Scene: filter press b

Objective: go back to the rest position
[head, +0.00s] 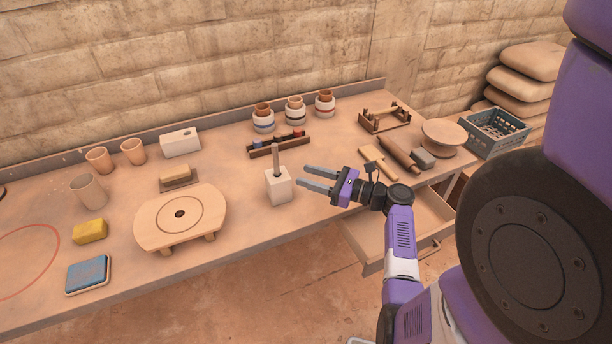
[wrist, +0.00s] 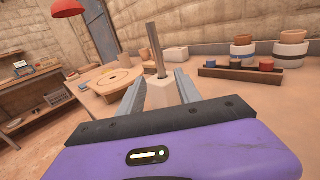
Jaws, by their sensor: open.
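My gripper (head: 318,181) is open and empty, held over the bench near its front edge, with its two grey fingers pointing left. Just left of the fingertips stands a pale block with an upright rod (head: 278,186). In the wrist view my gripper (wrist: 160,97) shows its fingers on either side of the pale block (wrist: 162,92), which appears beyond them. From the head view the fingertips look a little apart from the block. My purple arm reaches in from the right.
The workbench (head: 245,205) bears a round wooden stand (head: 180,217), a dark rack (head: 278,145), several banded jars and a rolling pin (head: 397,152). An open drawer (head: 385,232) juts out below my gripper. A blue-grey crate (head: 493,132) stands at the right end.

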